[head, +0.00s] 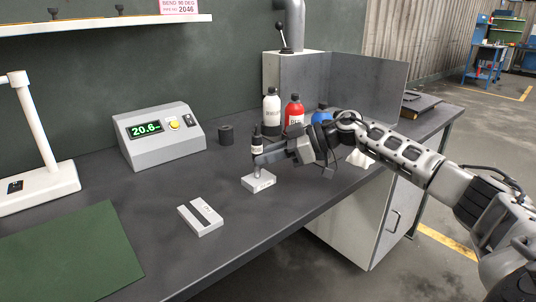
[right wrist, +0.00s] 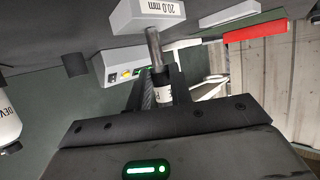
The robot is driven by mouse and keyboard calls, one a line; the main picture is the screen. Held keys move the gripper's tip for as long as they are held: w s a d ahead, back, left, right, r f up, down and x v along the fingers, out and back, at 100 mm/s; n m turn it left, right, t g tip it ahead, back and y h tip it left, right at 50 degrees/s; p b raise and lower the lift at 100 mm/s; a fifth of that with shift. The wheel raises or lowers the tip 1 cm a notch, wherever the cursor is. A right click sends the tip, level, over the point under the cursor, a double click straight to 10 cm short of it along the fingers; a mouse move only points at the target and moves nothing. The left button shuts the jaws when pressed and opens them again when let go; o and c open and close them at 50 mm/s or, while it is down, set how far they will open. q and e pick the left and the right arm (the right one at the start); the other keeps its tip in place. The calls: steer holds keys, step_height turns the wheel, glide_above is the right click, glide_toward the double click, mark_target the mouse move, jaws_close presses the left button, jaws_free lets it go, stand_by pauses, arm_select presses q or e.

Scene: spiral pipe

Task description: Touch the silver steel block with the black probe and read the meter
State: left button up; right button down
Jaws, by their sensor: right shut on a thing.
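The silver steel block (head: 262,184) lies on the dark bench; in the right wrist view the block (right wrist: 128,20) has a "20.0 mm" label. My right gripper (head: 257,151) is shut on the black probe (head: 257,131), held nearly upright above the block. The probe (right wrist: 158,80) has a pale label and a metal tip, which appears to meet the block's top. The grey meter (head: 163,142) stands behind to the left, its green display reading about 20.6. The meter also shows in the right wrist view (right wrist: 113,72). My left gripper is not in view.
A slotted grey block (head: 188,221) lies in front, left of the silver block. A black cylinder (head: 226,134) stands right of the meter. White (head: 271,107) and red (head: 294,113) bottles stand behind my arm. A green mat (head: 75,250) and white lamp (head: 40,185) are left.

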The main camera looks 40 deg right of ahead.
steer(key=shift+f, duration=0.1)
steer(key=shift+r+p, duration=0.9)
steer(key=shift+p, duration=0.3)
steer(key=shift+r+p, duration=0.75)
steer(key=shift+p, duration=0.2)
arm_select(q)
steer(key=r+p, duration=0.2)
steer(key=p, duration=0.1)
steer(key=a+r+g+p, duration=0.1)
steer(key=p, duration=0.1)
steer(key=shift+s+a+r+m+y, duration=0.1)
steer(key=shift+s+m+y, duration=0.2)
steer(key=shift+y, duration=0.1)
arm_select(e)
step_height(320, 180, up, 4)
steer(key=shift+f, duration=0.1)
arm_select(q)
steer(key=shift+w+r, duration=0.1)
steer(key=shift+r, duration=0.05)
